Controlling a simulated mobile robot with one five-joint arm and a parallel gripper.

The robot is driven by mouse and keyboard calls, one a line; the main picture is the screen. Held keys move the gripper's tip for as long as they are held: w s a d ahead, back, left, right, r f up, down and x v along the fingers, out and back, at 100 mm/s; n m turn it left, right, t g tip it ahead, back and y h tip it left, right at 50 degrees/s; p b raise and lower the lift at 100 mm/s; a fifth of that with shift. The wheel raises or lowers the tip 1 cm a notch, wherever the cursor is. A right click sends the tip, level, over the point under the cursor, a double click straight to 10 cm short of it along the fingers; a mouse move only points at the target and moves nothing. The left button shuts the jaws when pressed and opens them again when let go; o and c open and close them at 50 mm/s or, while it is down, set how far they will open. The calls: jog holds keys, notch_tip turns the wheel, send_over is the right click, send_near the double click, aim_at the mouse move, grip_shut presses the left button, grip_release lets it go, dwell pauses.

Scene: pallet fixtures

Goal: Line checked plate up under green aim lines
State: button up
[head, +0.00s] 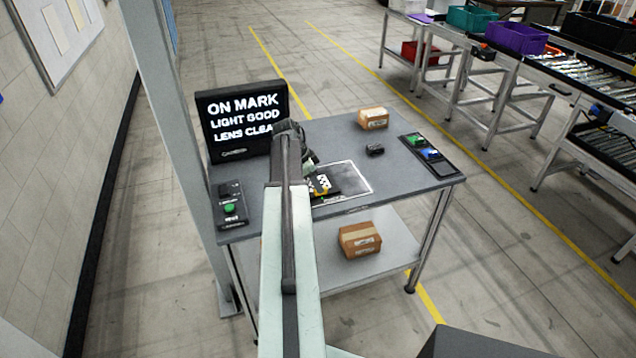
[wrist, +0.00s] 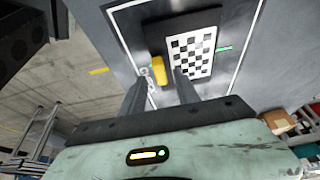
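The checked plate (head: 348,181) lies on the table, partly hidden by my arm in the head view. In the wrist view its black and white checks (wrist: 192,52) sit on a black plate with a yellow grip (wrist: 157,70) at its left. My gripper (wrist: 161,73) points at the plate, with its fingers apart on either side of the yellow grip. A gap shows between the grip and the right finger; I cannot tell whether the left finger touches. One short green line (wrist: 224,48) shows right of the checks. A thin white outline (wrist: 247,50) surrounds the plate.
A screen (head: 243,120) reads "ON MARK", "LIGHT GOOD" and a partly hidden "LENS CLEA". A button box (head: 231,208) stands front left. A carton (head: 373,118), a small black object (head: 375,150) and a tray (head: 428,156) with blue and green items are right. Another carton (head: 359,240) is below.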

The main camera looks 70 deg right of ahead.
jog(key=p+v, duration=0.7)
jog(key=v, duration=0.2)
jog(key=shift+r, duration=0.3)
jog(key=shift+w+a, duration=0.1)
jog(key=w+a+f+n+t, duration=0.15)
jog(key=w+a+n, duration=0.95)
jog(key=w+a, duration=1.2)
jog(key=w+a+n+t+y, duration=0.1)
jog(key=a+n, duration=0.7)
jog(key=a, duration=1.2)
jog(key=w+a+n+t+y, duration=0.1)
jog(key=w+a+n, duration=0.2)
jog(key=a+n, duration=0.6)
jog(key=a, duration=1.2)
jog(key=shift+w+a+f+y, duration=0.2)
jog(key=shift+w+a+y, duration=0.05)
jog(key=shift+w+y, duration=0.15)
